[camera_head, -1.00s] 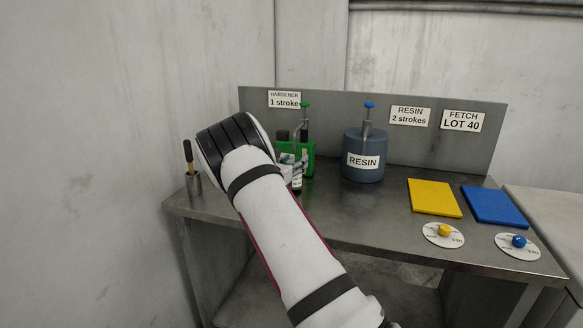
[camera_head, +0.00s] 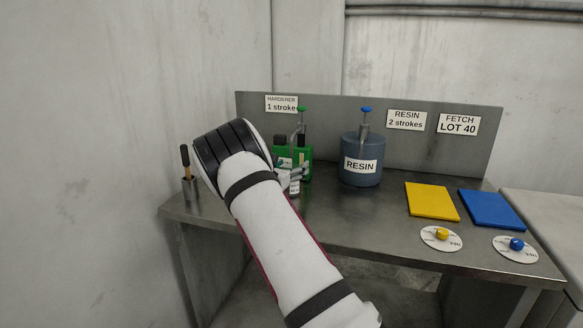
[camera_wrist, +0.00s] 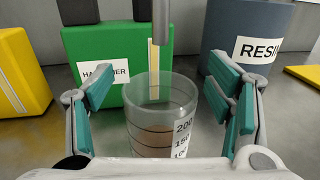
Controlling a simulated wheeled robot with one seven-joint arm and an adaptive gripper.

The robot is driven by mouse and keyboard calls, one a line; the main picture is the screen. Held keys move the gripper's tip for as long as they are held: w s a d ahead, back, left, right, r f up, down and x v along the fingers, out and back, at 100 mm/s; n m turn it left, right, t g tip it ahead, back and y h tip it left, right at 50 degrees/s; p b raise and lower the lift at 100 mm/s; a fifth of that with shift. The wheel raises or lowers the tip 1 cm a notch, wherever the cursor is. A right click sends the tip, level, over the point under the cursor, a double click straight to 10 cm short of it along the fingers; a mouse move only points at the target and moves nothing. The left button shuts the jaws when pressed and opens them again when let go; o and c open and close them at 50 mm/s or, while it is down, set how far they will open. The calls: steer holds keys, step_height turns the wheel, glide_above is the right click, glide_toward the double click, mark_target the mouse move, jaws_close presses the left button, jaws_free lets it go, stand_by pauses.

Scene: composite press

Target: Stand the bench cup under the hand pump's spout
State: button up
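The clear bench cup (camera_wrist: 160,122), with black graduation lines and a brownish lower part, stands upright between my gripper's fingers in the wrist view. In the head view its white label (camera_head: 295,187) shows beside my arm. My gripper (camera_wrist: 160,100) is open, with gaps between its teal pads and the cup on both sides; it also shows in the head view (camera_head: 292,172). The grey spout (camera_wrist: 161,25) hangs above the cup's rim, in front of the green hardener container (camera_wrist: 115,60); its exact depth over the cup is unclear. The hand pump has a green knob (camera_head: 302,109).
A blue-grey resin container (camera_head: 361,148) with its own pump stands right of the hardener. A yellow container (camera_wrist: 20,70) stands left of it in the wrist view. Yellow (camera_head: 432,201) and blue (camera_head: 491,209) pads lie at the right. A brush holder (camera_head: 190,188) stands at the left edge.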

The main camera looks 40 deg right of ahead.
steer(key=v, duration=1.2)
steer(key=s+r+m+g+y+p, duration=0.15)
steer(key=s+r+m, duration=0.25)
steer(key=s, duration=0.4)
steer(key=s+a+r+m+g+y+p, duration=0.1)
steer(key=s+r+m+g+y, duration=0.15)
steer(key=s+r+m, duration=0.35)
steer(key=s+r+m+g+y+p, duration=0.1)
steer(key=s+r+m+g, duration=0.15)
steer(key=s, duration=0.65)
steer(key=s+a+r+m+y+p, duration=0.2)
steer(key=s+a+m+y, duration=0.1)
steer(key=s+a, duration=0.4)
steer(key=s+a+r+m+t+y+p, duration=0.1)
steer(key=s+a+m+y, duration=0.3)
steer(key=s+a, duration=0.4)
steer(key=s+a+r+m+t+y+p, duration=0.1)
steer(key=s+a+r+m+y+p, duration=0.1)
steer(key=s+a, duration=0.5)
steer(key=s+r+m+y, duration=0.1)
steer(key=s+m+y, duration=0.1)
steer(key=s, duration=0.2)
steer(key=shift+a+p, duration=0.3)
steer(key=shift+a, duration=0.05)
